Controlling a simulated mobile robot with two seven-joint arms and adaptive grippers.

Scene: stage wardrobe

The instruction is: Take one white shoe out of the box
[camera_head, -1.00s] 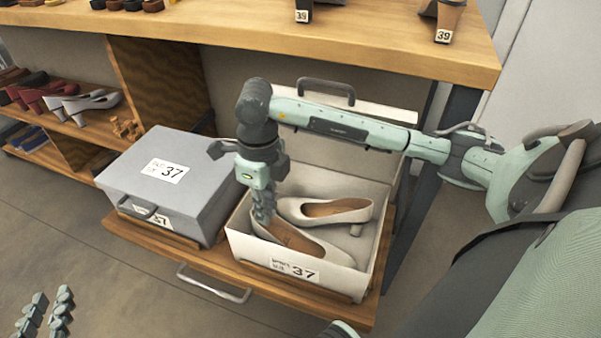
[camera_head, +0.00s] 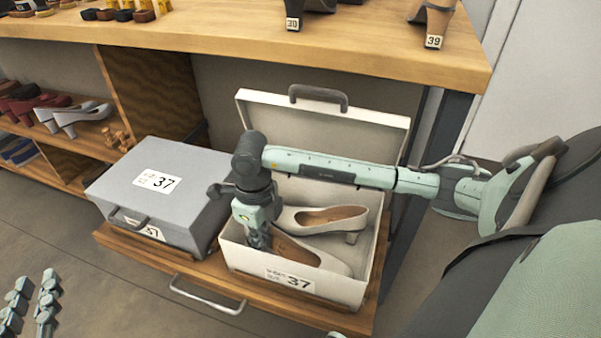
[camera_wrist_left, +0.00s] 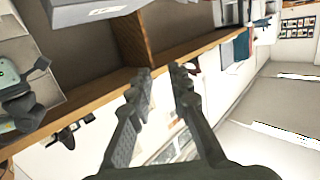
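The open white box (camera_head: 366,285), marked 37, stands on the pulled-out wooden shelf with its lid raised at the back. Two white shoes lie inside: the rear shoe (camera_head: 325,216) has its heel to the right, and the front shoe (camera_head: 322,262) lies closer to the front wall. My right gripper (camera_head: 258,245) points down into the box at the left end of the front shoe. Its fingertips are partly hidden, so I cannot tell whether they grip it. My left gripper (camera_head: 32,290) is empty at the lower left, its fingers apart in the left wrist view (camera_wrist_left: 163,75).
A closed grey box (camera_head: 165,200), also marked 37, stands left of the white box. A wooden counter (camera_head: 250,42) with shoes spans above. The shelf has a metal handle (camera_head: 207,301) in front. More shoes (camera_head: 65,115) stand on racks at left.

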